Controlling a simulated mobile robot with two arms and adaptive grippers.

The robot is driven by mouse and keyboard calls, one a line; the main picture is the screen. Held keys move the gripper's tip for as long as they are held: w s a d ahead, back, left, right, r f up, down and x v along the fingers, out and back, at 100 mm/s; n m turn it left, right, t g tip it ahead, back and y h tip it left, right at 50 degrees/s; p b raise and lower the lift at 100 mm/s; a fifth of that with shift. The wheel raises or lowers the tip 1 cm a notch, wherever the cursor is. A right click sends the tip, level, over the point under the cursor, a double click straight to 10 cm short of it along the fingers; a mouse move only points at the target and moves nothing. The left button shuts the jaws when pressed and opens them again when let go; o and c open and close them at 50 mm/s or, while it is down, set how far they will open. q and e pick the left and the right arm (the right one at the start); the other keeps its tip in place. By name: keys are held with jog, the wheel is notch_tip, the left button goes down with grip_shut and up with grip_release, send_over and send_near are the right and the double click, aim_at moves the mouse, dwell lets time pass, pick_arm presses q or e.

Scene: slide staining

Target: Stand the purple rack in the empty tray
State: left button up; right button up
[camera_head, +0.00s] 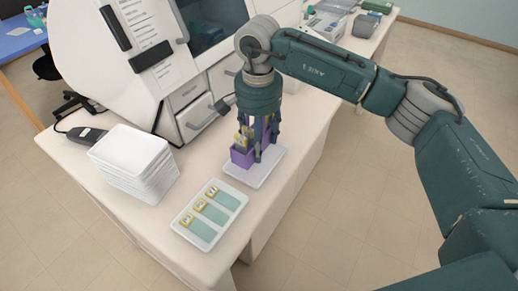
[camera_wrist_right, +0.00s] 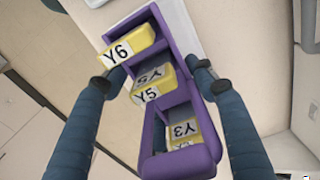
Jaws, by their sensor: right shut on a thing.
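The purple rack (camera_head: 240,158) is upright in the head view, with yellow-labelled slides in it. In the right wrist view the rack (camera_wrist_right: 207,92) shows labels Y6, Y5 and Y3. My right gripper (camera_head: 258,150) points down and is shut on the rack, with one finger on each side in the wrist view (camera_wrist_right: 156,80). The empty white tray (camera_head: 268,172) lies under and just right of the rack, which covers its left part. I cannot tell whether the rack touches the tray. My left gripper is not in view.
A white tray (camera_head: 204,245) with three yellow-ended slides lies nearer on the bench. A stack of white trays (camera_head: 133,165) stands at the left. A large white machine (camera_head: 120,50) stands behind. The bench edge runs close to the right of the empty tray.

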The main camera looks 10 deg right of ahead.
jog(key=shift+f, duration=0.5)
notch_tip(320, 180, down, 3)
jog(key=shift+f+p, duration=0.15)
jog(key=shift+p, duration=0.5)
jog(key=shift+f, duration=0.25)
jog(key=shift+f+b, duration=0.2)
jog(key=shift+b, duration=0.1)
jog(key=o, duration=1.2)
jog(key=shift+o, duration=0.2)
jog(key=shift+r, duration=0.2)
